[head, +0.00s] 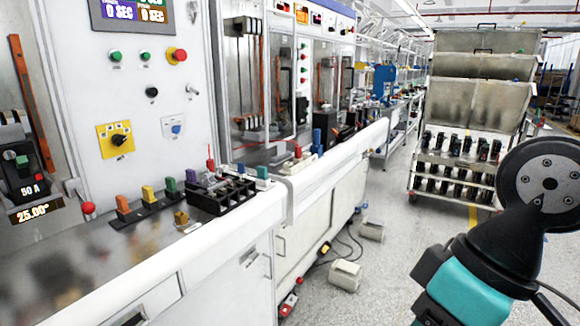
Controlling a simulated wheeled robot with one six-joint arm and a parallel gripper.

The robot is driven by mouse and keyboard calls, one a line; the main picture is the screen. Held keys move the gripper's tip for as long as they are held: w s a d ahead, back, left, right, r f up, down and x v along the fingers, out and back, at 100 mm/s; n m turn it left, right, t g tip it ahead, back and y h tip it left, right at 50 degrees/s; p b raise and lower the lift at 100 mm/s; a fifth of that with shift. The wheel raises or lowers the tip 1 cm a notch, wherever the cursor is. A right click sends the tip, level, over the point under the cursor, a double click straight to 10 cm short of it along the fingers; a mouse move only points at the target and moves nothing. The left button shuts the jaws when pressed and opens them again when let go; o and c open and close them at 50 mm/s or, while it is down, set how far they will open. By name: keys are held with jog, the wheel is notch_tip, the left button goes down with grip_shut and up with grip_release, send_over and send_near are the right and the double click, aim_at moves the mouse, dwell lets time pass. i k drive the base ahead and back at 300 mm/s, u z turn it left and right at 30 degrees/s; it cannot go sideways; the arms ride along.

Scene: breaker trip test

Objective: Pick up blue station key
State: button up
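No thing in view can be told for certain as the blue station key. A small blue piece (175,128) sits on a pale plate on the white panel, right of a yellow plate with a black knob; it is too small to tell whether it is a key. A black rack (218,193) on the near bench has a small blue-green block (262,171) behind its right end. An upright blue piece (317,141) stands on the farther bench. My arm shows at the lower right, well apart from the benches. My gripper is out of view.
A row of orange (122,203), yellow and green blocks stands on the near bench (110,262). A red button (88,208) is at left. A cart (466,140) stands behind my arm. Pale boxes (345,275) and cables lie on the floor; the middle aisle is otherwise clear.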

aim_at(240, 166)
jog(key=z, duration=0.7)
jog(key=i, duration=1.95)
jog(key=u, duration=0.8)
jog(key=i, duration=0.7)
jog(key=u, duration=0.9)
jog(key=i, duration=0.3)
jog(key=u, duration=0.25)
